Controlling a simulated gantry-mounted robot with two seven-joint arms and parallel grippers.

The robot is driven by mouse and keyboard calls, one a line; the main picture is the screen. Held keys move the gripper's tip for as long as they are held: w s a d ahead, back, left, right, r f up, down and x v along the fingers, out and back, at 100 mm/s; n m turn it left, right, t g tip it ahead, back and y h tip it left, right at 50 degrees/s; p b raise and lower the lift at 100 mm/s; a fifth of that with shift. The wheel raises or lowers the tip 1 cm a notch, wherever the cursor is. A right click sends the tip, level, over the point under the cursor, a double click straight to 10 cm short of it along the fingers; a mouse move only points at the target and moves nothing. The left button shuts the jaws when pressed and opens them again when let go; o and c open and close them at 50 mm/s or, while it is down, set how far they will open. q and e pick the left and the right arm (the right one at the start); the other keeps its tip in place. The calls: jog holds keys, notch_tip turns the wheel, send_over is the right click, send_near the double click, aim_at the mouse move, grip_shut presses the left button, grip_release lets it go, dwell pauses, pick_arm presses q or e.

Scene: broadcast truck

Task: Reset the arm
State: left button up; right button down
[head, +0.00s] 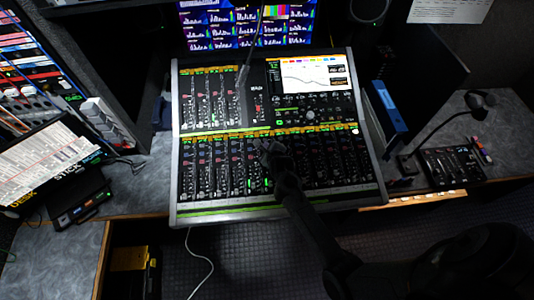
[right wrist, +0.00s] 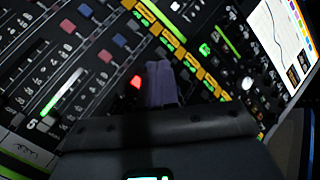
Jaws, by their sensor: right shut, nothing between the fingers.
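My right arm comes in from the lower right in the head view. Its gripper (head: 268,150) is over the middle of the mixing console (head: 180,205), above the lower bank of faders. In the right wrist view, the right gripper (right wrist: 160,78) has its fingers together with nothing between them. The console's faders, a lit red button (right wrist: 136,82) and a yellow label strip (right wrist: 185,52) lie around and beyond the fingertips. I cannot tell whether the fingertips touch the panel. My left gripper is not in view.
A gooseneck microphone (head: 245,62) rises at the back of the console. A lamp with a bent neck (head: 445,120) and a small control box (head: 450,168) stand at the right. A blue binder (head: 388,108) is beside the console. Papers (head: 45,160) and a black box (head: 78,203) are at the left.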

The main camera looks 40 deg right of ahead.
dwell(0.3)
jog(key=shift+n+g, duration=0.3)
jog(key=shift+g, duration=0.4)
jog(key=s+f, duration=0.4)
jog(key=s+d+f, duration=0.1)
jog(key=s, duration=0.1)
jog(key=shift+s+f, duration=0.35)
jog(key=shift+f, duration=0.05)
jog(key=s, duration=0.2)
jog(key=s+n, duration=0.1)
jog(key=s, duration=0.1)
jog(key=s+n, duration=0.1)
jog(key=s, duration=0.1)
jog(key=shift+a+r, duration=0.25)
jog(key=shift+r, duration=0.15)
jog(key=s+a+r+n+g+y, duration=0.25)
jog(key=s+a+r+n, duration=0.55)
jog(key=n, duration=0.7)
jog(key=s+a+r+n+g+y, duration=0.25)
jog(key=s+a+r+n, duration=0.55)
jog(key=n, duration=0.7)
jog(key=w+r+p+v, duration=0.1)
jog(key=w+p+v, duration=0.1)
jog(key=p+v, duration=1)
jog(key=shift+w+d+r+n+h+p, duration=0.25)
jog(key=shift+d+r+n+h+p, duration=0.05)
jog(key=shift+p, duration=0.65)
